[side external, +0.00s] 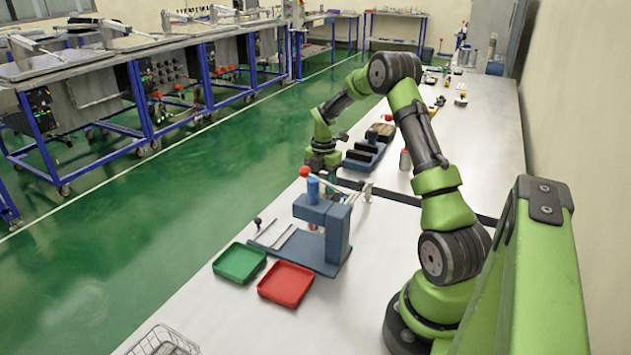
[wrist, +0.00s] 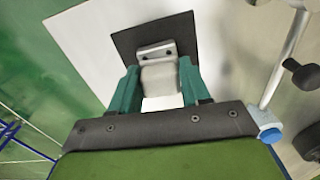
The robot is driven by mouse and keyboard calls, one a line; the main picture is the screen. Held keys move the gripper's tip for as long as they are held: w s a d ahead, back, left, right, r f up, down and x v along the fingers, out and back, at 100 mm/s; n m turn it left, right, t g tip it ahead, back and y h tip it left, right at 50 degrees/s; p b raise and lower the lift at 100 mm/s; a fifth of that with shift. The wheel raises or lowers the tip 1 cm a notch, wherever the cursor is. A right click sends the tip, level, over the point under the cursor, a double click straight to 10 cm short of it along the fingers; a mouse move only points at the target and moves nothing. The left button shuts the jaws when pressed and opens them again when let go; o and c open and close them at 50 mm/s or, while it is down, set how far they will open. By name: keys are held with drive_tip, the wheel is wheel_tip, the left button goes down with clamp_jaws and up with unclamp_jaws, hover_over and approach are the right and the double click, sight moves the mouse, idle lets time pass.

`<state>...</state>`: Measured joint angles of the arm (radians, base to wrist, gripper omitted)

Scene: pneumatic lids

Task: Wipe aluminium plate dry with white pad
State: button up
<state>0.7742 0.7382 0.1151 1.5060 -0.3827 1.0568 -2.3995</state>
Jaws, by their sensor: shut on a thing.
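In the wrist view my gripper (wrist: 160,82) has its two teal fingers closed on the sides of a pale white-grey block, which looks like the white pad (wrist: 161,78). Just beyond the pad is a small silver plate with two dark holes, seemingly the aluminium plate (wrist: 155,52), on a dark square mat (wrist: 128,42). The pad's far end is close to the plate; I cannot tell whether they touch. In the side external view my wrist is at the table's left edge, beyond the blue-grey press; fingers, pad and plate are too small or hidden to make out.
The blue-grey press (side external: 335,235) with a red knob stands on the near table, beside a green tray (side external: 240,262) and a red tray (side external: 285,284). A dark block rack (side external: 363,155) and a small bottle (side external: 405,160) stand near my wrist. A wire basket (side external: 163,343) is in front.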

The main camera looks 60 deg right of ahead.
drive_tip(key=shift+a, duration=1.1)
drive_tip(key=shift+d, duration=1.5)
drive_tip(key=shift+a+r, duration=0.1)
drive_tip(key=shift+r, duration=3.95)
drive_tip(key=shift+f, duration=0.2)
